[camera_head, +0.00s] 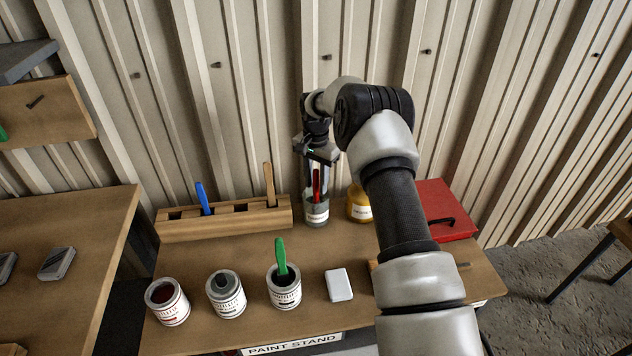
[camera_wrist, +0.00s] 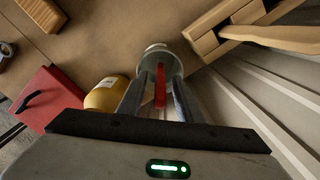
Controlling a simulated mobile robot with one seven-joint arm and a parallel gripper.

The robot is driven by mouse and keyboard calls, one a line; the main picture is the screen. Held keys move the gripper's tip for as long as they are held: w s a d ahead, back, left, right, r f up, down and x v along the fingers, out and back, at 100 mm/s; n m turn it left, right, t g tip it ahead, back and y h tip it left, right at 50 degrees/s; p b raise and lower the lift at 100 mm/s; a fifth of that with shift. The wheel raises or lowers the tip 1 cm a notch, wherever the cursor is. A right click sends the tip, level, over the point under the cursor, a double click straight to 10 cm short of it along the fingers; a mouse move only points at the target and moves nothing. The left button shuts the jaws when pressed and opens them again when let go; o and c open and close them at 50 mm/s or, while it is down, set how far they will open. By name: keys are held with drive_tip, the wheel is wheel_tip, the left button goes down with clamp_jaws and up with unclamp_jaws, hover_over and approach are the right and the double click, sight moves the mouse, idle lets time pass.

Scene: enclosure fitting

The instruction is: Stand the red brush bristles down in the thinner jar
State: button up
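The thinner jar (camera_head: 317,213), a clear jar with a pale label and grey contents, stands at the back of the paint stand, right of the wooden rack. The red brush (camera_head: 316,182) is upright in it with its handle up; its bristles are hard to make out. My gripper (camera_head: 317,168) is above the jar, pointing down. In the wrist view, the red brush's handle (camera_wrist: 160,86) stands between my two fingers (camera_wrist: 160,80), with a gap on each side. The jar's rim (camera_wrist: 157,50) shows just beyond the fingertips.
A wooden rack (camera_head: 225,218) holds a blue-handled and a wooden-handled brush. A yellow jar (camera_head: 359,204) stands close right, and a red box (camera_head: 440,205) farther right. Paint cans, one with a green brush (camera_head: 281,257), and a white block (camera_head: 339,285) line the front.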

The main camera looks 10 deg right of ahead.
wheel_tip(320, 180, up, 18)
drive_tip(key=shift+f, duration=0.25)
idle(0.7)
drive_tip(key=s+r+n+t+p, duration=0.3)
drive_tip(key=s+r+n, duration=0.2)
drive_tip(key=s+r, duration=1.4)
drive_tip(key=s+n+t+p, duration=0.2)
drive_tip(key=s+n, duration=0.2)
drive_tip(key=s, duration=1.8)
drive_tip(key=shift+r+t+p, duration=0.15)
drive_tip(key=shift+t+p, duration=0.15)
drive_tip(key=shift+p, duration=0.1)
